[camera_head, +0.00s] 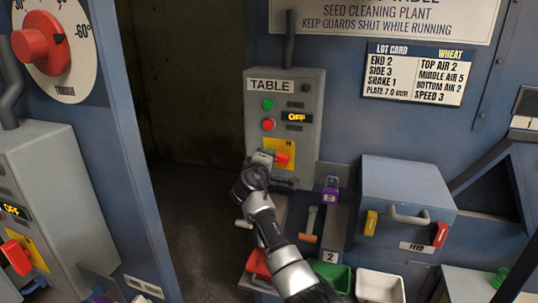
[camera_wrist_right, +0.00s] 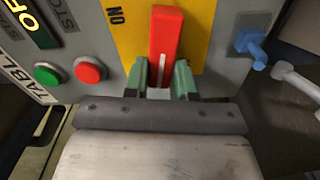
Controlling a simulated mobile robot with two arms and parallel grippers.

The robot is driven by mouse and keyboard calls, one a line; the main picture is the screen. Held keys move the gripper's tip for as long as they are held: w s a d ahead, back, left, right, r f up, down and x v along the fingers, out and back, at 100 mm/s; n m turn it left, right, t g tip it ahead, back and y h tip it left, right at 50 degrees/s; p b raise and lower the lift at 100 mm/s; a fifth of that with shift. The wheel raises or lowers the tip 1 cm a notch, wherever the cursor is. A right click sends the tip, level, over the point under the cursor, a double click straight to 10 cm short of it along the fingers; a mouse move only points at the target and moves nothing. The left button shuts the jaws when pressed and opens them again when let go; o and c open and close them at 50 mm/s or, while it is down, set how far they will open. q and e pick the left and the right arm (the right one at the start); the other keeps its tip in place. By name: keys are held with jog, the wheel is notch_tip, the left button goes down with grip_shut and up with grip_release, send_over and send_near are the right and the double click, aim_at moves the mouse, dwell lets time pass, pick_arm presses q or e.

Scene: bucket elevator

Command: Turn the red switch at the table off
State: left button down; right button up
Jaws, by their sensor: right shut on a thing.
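The grey control box labelled TABLE (camera_head: 312,110) hangs on the blue machine wall in the head view. Its small display (camera_head: 294,117) reads OFF. Its red switch (camera_head: 282,157) sits on a yellow plate (camera_head: 289,146) low on the box, partly hidden by my right gripper (camera_head: 266,158). In the right wrist view the red switch handle (camera_wrist_right: 166,32) stands between the two green fingertips of my right gripper (camera_wrist_right: 160,80), which is shut on its end. My left gripper is not in view.
Green (camera_wrist_right: 46,75) and red (camera_wrist_right: 90,69) push buttons lie near the switch. Another grey box (camera_head: 45,190) with a red switch stands at left.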

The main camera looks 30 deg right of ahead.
jog(key=shift+n+p, duration=0.35)
jog(key=shift+n, duration=0.65)
jog(key=shift+f, duration=0.1)
jog(key=o, duration=0.9)
jog(key=shift+d+f, duration=0.1)
jog(key=b+v, duration=0.3)
jog(key=v, duration=0.7)
jog(key=shift+s+a, duration=0.15)
jog(key=shift+a, duration=0.15)
